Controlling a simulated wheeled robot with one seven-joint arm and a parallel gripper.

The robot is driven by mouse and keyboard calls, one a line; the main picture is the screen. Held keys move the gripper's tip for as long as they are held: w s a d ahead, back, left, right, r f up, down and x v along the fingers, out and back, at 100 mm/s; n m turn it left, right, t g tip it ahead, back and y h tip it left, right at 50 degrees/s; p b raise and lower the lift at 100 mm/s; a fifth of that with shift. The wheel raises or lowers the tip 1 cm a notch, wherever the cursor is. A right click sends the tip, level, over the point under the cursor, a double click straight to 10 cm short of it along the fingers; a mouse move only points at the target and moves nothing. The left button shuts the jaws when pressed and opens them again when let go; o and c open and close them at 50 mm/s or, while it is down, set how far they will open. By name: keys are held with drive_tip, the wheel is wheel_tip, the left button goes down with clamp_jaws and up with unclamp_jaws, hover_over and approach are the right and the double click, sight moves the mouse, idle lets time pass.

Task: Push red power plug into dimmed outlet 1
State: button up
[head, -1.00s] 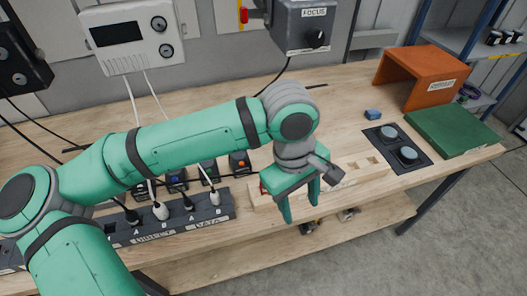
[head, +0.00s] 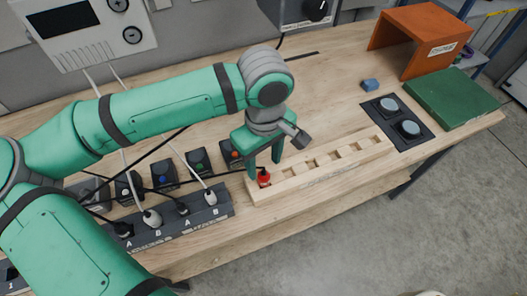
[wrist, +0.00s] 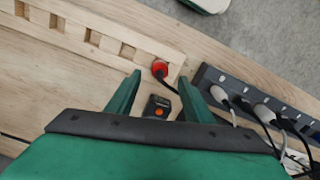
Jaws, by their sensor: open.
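The red power plug (head: 264,178) sits at the left end of the slotted wooden rack (head: 325,165), its dark cable running off behind. It also shows in the wrist view (wrist: 160,69), at the rack's end. My gripper (head: 263,163) is open, its fingers above and to either side of the plug; I cannot see contact. The fingertips show apart in the wrist view (wrist: 160,77). A dark outlet strip (head: 170,229) with other plugs and A and B labels lies left of the rack. A label 1 (head: 10,273) shows at the far left edge; my arm hides much around it.
Small boxes with coloured buttons (head: 197,162) stand behind the strip, with cables crossing between. A dark panel with two round knobs (head: 400,119), a blue block (head: 369,85), a green board (head: 452,98) and an orange cover (head: 416,38) are at the right.

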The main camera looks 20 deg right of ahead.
sight(264, 174)
wheel_tip(264, 174, down, 7)
drive_tip(key=shift+f, duration=0.15)
idle(0.4)
clamp_jaws()
drive_tip(key=shift+r, duration=2.55)
